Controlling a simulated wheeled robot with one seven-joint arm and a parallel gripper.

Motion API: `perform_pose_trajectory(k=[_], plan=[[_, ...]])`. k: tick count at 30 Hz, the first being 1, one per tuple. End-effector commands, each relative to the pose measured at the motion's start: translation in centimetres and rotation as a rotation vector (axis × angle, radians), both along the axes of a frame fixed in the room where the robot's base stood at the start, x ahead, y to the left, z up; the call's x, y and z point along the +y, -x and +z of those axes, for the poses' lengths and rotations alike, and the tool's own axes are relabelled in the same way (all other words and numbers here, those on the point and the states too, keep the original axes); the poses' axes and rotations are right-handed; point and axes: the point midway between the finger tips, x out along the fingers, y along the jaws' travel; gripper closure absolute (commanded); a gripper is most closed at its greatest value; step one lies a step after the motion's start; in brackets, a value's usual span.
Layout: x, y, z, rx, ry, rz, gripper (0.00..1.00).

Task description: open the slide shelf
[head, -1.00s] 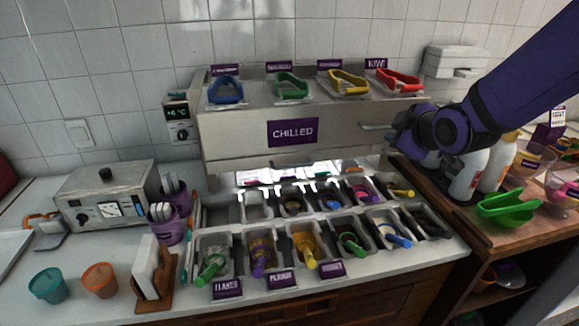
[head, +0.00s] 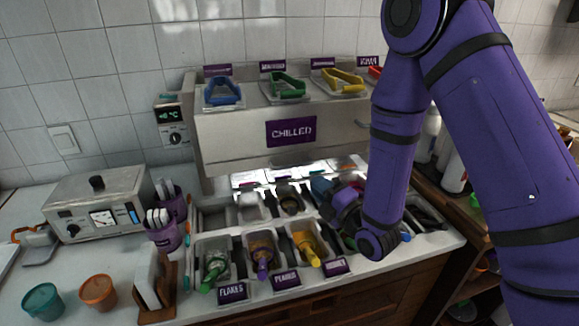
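The grey metal shelf (head: 230,135) with a purple CHILLED sign (head: 291,131) stands at the back of the counter in the head view. It carries a blue-handled (head: 222,92), a green-handled (head: 288,86) and a yellow-handled (head: 343,80) topping container. A red one at its right end is mostly hidden by my arm. My gripper (head: 333,194) is low in front of the shelf, over the topping trays. My arm hides part of it, and its fingers are too unclear to tell whether they are open.
Trays with scoops, including an orange-yellow one (head: 307,243), fill the counter below the shelf. A grey appliance (head: 97,205), cups (head: 97,291) and a napkin holder (head: 150,280) stand left. White bottles (head: 452,160) stand behind my arm on the right.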

Motion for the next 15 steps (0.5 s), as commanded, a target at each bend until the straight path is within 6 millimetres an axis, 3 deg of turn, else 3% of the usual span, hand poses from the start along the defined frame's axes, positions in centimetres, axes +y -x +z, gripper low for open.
perform_pose_trajectory(k=[7, 15], plan=[[0.6, 0.1, -0.5, -0.041, 0.0, 0.007, 0.79], [3.2, -3.1, 0.3, -0.043, -0.002, 0.006, 0.79]])
